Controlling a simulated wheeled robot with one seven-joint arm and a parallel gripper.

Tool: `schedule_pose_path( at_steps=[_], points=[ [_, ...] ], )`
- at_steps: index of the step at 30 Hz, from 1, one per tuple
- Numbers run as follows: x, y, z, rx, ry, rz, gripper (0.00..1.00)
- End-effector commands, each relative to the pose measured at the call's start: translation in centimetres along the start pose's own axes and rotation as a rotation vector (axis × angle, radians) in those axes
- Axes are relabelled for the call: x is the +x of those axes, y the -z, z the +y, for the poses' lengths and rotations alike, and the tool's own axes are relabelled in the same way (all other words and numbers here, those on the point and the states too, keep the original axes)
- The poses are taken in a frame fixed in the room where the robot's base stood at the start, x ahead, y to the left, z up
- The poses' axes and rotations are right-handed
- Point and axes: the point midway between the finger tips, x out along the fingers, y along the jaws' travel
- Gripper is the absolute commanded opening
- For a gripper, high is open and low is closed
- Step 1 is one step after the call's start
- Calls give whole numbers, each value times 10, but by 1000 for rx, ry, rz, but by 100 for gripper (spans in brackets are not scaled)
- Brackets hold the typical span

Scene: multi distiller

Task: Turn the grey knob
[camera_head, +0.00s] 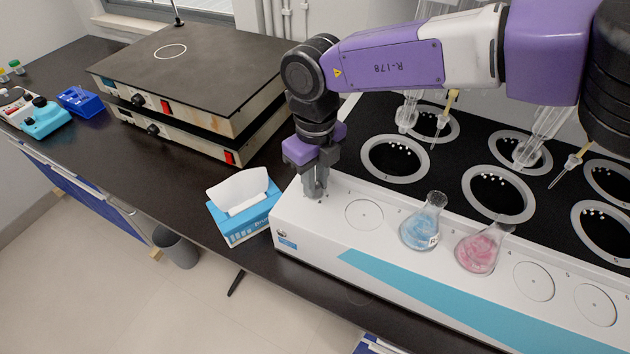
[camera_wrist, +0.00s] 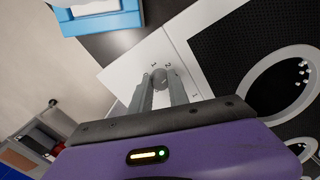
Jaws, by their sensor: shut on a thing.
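The grey knob (camera_wrist: 160,78) is a small round knob on the white top of the distiller (camera_head: 342,203), near its left end. Small number marks show around it in the wrist view. My gripper (camera_head: 315,192) points down at this corner, and its fingers hide most of the knob in the head view. In the wrist view my gripper (camera_wrist: 162,90) has one finger on each side of the knob, shut on it.
A flask of blue liquid (camera_head: 420,230) and a flask of pink liquid (camera_head: 478,252) stand on the distiller's front ledge. A tissue box (camera_head: 243,208) sits just left of the distiller. Stacked hotplates (camera_head: 190,80) stand behind. Ringed openings (camera_head: 395,158) line the black top.

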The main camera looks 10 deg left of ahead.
Motion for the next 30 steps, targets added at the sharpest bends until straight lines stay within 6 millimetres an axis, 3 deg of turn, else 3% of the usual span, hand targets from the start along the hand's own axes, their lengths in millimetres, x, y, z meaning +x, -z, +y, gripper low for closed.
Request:
schedule_pose_path(
  at_steps=[15, 30],
  points=[
    [-1, 0, -3, 458, 2, -2, 0],
    [-1, 0, -3, 669, 2, -2, 0]
  ],
)
